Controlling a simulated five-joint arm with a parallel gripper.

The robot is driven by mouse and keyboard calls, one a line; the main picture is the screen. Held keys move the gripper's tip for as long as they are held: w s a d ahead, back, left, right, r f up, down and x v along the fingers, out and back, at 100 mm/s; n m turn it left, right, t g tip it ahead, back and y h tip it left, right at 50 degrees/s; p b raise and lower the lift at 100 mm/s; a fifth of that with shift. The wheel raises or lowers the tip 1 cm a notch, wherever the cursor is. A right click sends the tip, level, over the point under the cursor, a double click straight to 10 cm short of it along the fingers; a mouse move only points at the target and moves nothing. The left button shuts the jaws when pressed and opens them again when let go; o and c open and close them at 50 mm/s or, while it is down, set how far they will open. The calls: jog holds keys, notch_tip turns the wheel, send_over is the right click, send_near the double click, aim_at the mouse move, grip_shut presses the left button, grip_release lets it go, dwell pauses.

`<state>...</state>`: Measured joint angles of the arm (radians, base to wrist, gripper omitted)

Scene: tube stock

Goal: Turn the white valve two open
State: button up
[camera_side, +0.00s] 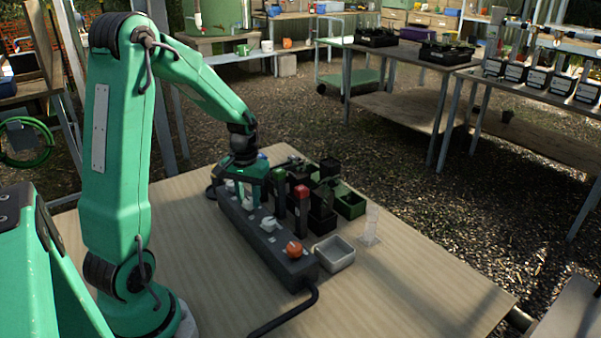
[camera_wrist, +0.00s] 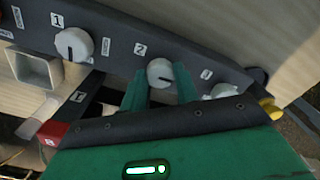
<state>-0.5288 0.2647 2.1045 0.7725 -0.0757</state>
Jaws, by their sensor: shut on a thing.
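The white valve two (camera_wrist: 160,73) is a round knob below the printed 2 on a dark panel (camera_wrist: 112,42). Its dark pointer line points right in the wrist view. My gripper (camera_wrist: 161,80) has its two green fingers on either side of this knob and is shut on it. In the side view my gripper (camera_side: 246,182) reaches down to the dark bar, and its fingers partly hide the knobs there. The white valve one (camera_wrist: 74,44) is to the left, its pointer down. Another white knob (camera_wrist: 222,91) is to the right, partly covered.
An orange knob (camera_side: 294,250) sits at the bar's near end, by a cable. A pale square tray (camera_side: 335,253) and a clear piece (camera_side: 371,226) stand to the right. Red-topped (camera_side: 301,192) and green-topped (camera_side: 279,175) posts and dark pots stand close beside my gripper. The table front is clear.

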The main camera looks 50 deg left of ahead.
aim_at(249, 200)
jog(key=o, duration=1)
jog(key=shift+c, duration=0.2)
jog(key=shift+r, duration=0.15)
jog(key=shift+r, duration=3.8)
